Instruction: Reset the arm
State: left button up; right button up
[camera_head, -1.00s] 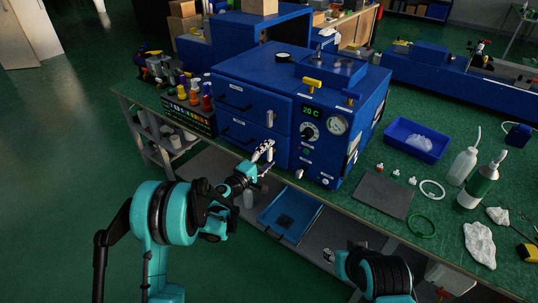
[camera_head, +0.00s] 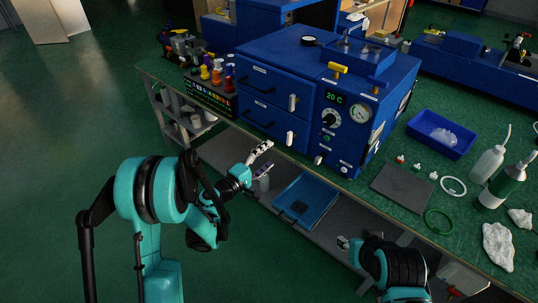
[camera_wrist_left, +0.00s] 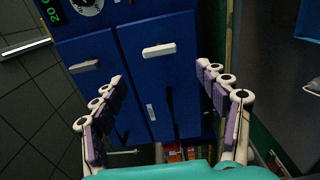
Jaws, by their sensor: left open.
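My left gripper (camera_head: 262,158) is open and empty in front of the blue machine (camera_head: 345,135), just off the bench's front edge and apart from the drawers. In the left wrist view its two purple-padded fingers (camera_wrist_left: 160,75) are spread wide. Between and beyond them are two blue drawer fronts, with an upper drawer handle (camera_head: 293,102) and a lower drawer handle (camera_head: 290,138) in white. Both drawers look shut. My right gripper (camera_head: 343,243) shows small and dark low in the head view, near the bench front, partly hidden by its arm; its jaws are unclear.
A blue tray (camera_head: 325,192) sits on the lower shelf near both grippers. On the bench are a dark plate (camera_head: 402,188), a blue bin (camera_head: 420,128), bottles, rings and a rack of coloured items (camera_head: 207,97). Open floor lies to the left.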

pick_arm(q)
jog(key=s+r+m+g+y, duration=0.3)
jog(key=s+r+m+g, duration=0.25)
jog(key=s, duration=0.55)
jog(key=s+a+f+m+g+y, duration=0.1)
jog(key=s+a, duration=0.4)
jog(key=s, duration=0.5)
jog(key=s+a+f+m+g+y, duration=0.1)
jog(key=s+a+m+y, duration=0.3)
jog(key=s, duration=0.5)
jog(key=a+y, duration=0.2)
jog(key=shift+s+f+y, duration=0.3)
jog(key=shift+s+f, duration=0.05)
jog(key=shift+f, duration=0.05)
jog(key=shift+m, duration=0.25)
